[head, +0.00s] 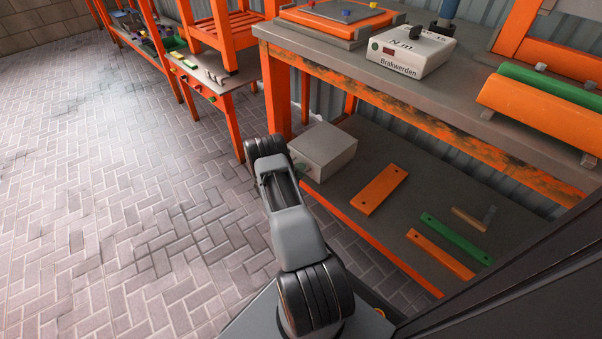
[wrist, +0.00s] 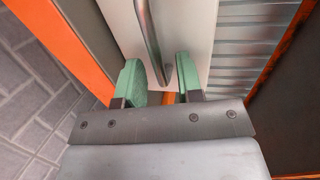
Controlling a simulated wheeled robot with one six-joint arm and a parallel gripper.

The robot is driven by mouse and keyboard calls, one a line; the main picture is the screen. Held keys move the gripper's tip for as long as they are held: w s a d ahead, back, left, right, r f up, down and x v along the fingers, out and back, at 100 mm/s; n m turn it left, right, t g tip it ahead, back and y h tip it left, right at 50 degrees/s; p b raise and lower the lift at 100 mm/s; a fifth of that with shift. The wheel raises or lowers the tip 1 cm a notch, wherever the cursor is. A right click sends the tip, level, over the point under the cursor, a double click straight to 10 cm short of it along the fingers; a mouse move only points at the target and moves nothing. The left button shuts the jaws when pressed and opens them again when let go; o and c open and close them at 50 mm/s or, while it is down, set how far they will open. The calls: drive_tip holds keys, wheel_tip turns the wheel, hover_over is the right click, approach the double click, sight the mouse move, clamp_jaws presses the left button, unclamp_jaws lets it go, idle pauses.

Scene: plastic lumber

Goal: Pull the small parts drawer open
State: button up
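The small parts drawer unit is a light grey box (head: 324,150) on the lower shelf of the orange bench in the head view. In the wrist view its pale front (wrist: 196,38) fills the upper middle, with a curved metal handle (wrist: 148,35) on it. My gripper (wrist: 159,82) has its two green fingers apart. The handle's lower end lies between them in the picture, with a gap on each side; I cannot tell how deep it sits. In the head view my arm hides most of the gripper and the handle. No drawer gap is visible.
The lower shelf (head: 397,222) also holds an orange plank (head: 380,189), a green plank (head: 456,238) and another orange plank (head: 440,254). The bench top (head: 350,52) overhangs the box. A bench leg (head: 276,95) stands close by. The brick floor (head: 110,200) at left is clear.

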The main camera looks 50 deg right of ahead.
drive_tip(key=shift+d+f, duration=0.1)
drive_tip(key=shift+d, duration=0.4)
drive_tip(key=shift+c, duration=0.3)
clamp_jaws()
drive_tip(key=shift+s+a, duration=0.1)
drive_tip(key=shift+s, duration=0.05)
